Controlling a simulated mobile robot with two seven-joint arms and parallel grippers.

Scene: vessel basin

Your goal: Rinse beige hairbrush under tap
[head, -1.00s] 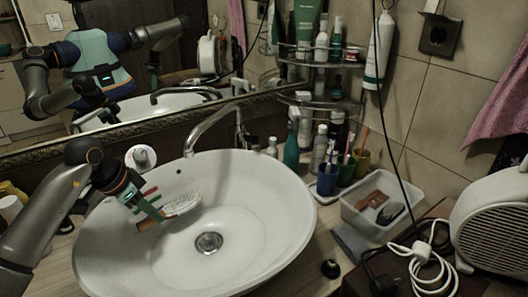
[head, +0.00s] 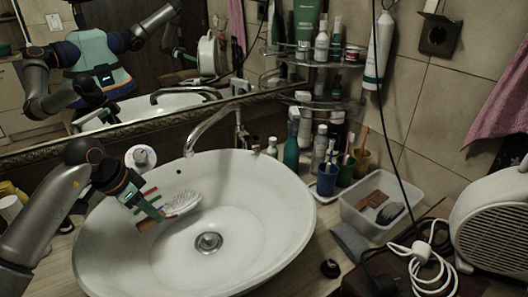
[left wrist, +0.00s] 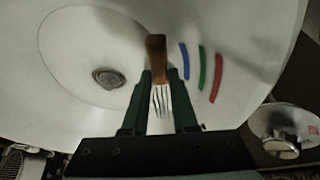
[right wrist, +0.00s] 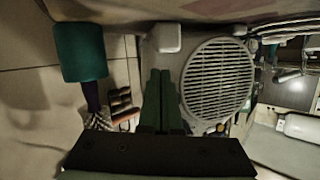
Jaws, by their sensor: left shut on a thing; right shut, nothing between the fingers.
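The beige hairbrush (head: 182,203) is over the left part of the white basin (head: 285,238), its pale bristled head toward the tap. My left gripper (head: 152,213) is shut on it. In the left wrist view its brown end (left wrist: 156,56) sticks out past the fingers, and pale prongs show between them. The tap (head: 208,124) curves over the basin's back rim, with its spout behind and above the brush. I cannot make out running water. My right gripper (right wrist: 160,75) is shut and empty, away from the basin; the head view does not show it.
Right of the basin stand cups with toothbrushes (head: 327,180), a clear tray (head: 378,224) and a white fan heater (head: 492,222) with cables. Bottles fill the corner shelf (head: 318,100). A mirror (head: 120,60) is behind. The basin's middle around the drain (head: 208,243) is clear.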

